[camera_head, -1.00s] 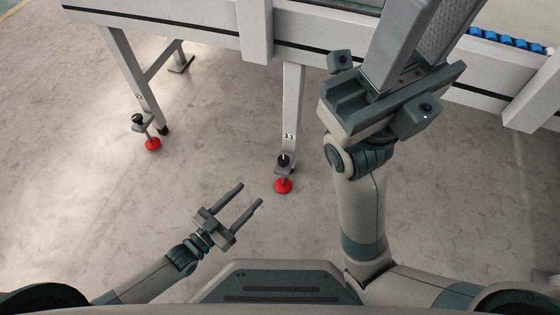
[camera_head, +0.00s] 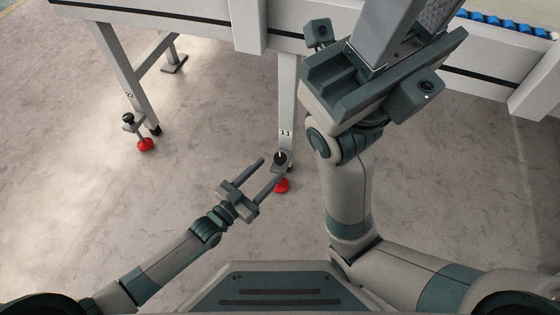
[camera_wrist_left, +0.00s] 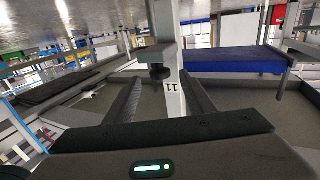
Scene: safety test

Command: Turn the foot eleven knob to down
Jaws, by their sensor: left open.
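The foot eleven knob (camera_head: 280,157) is a small black knob on a bracket at the lower end of a conveyor leg labelled 11, above a red foot pad (camera_head: 282,187). My left gripper (camera_head: 271,168) is open and empty, its fingers pointing toward the knob; one finger overlaps the bracket in the head view. In the left wrist view, the knob (camera_wrist_left: 159,73) appears ahead between the open fingers, with the label upside down beside it. Contact with the knob cannot be told. My right gripper (camera_head: 400,50) is raised high, close to the head camera, its fingertips outside the frame.
The conveyor (camera_head: 190,12) spans the top of the head view. Another leg with a black knob (camera_head: 128,118) and red foot (camera_head: 145,145) stands at the left. My right arm hides part of the conveyor. The floor (camera_head: 215,140) between the legs is clear.

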